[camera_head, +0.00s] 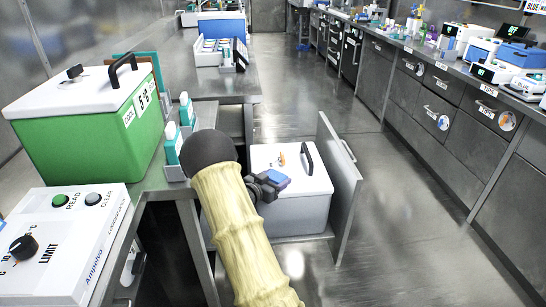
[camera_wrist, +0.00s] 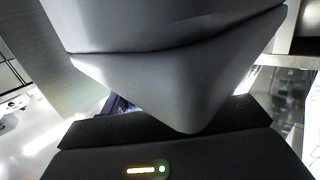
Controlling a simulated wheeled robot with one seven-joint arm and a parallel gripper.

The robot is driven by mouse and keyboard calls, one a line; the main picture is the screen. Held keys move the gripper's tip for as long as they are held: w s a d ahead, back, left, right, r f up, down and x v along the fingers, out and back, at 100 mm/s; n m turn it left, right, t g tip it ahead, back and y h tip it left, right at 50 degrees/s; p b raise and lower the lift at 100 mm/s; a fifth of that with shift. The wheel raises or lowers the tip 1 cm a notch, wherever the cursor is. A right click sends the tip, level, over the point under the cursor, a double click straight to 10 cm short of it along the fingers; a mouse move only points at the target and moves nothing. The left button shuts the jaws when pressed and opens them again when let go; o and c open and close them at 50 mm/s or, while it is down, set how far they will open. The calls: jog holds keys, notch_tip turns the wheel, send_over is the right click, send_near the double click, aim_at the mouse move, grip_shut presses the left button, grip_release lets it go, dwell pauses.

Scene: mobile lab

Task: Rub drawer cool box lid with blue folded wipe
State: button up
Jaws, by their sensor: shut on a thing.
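The drawer cool box (camera_head: 297,213) is a white box standing in an open drawer in the head view. Its white lid (camera_head: 318,184) is shut and carries a black handle (camera_head: 308,158) and a small orange mark. My gripper (camera_head: 271,182) is over the left front part of the lid, shut on the blue folded wipe (camera_head: 276,177). I cannot tell whether the wipe touches the lid. In the wrist view, large dark grey shapes fill the middle and hide most of the wipe and lid.
The drawer's front panel (camera_head: 340,190) stands up just right of the box. A green cool box (camera_head: 88,130) and a control unit (camera_head: 66,240) sit on the left bench. The aisle floor (camera_head: 400,215) is clear; drawers and instruments line the right bench.

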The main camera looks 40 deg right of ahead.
jog(key=r, duration=0.1)
jog(key=r+p, duration=0.1)
jog(key=r, duration=0.1)
jog(key=shift+s+d+r, duration=0.1)
jog(key=shift+s+r, duration=0.05)
jog(key=shift+s, duration=0.05)
notch_tip(320, 180, up, 2)
jog(key=shift+w+r+p, duration=0.1)
jog(key=shift+w+p, duration=0.05)
jog(key=shift+p, duration=0.95)
jog(key=shift+r+p, duration=1)
jog(key=shift+r, duration=0.2)
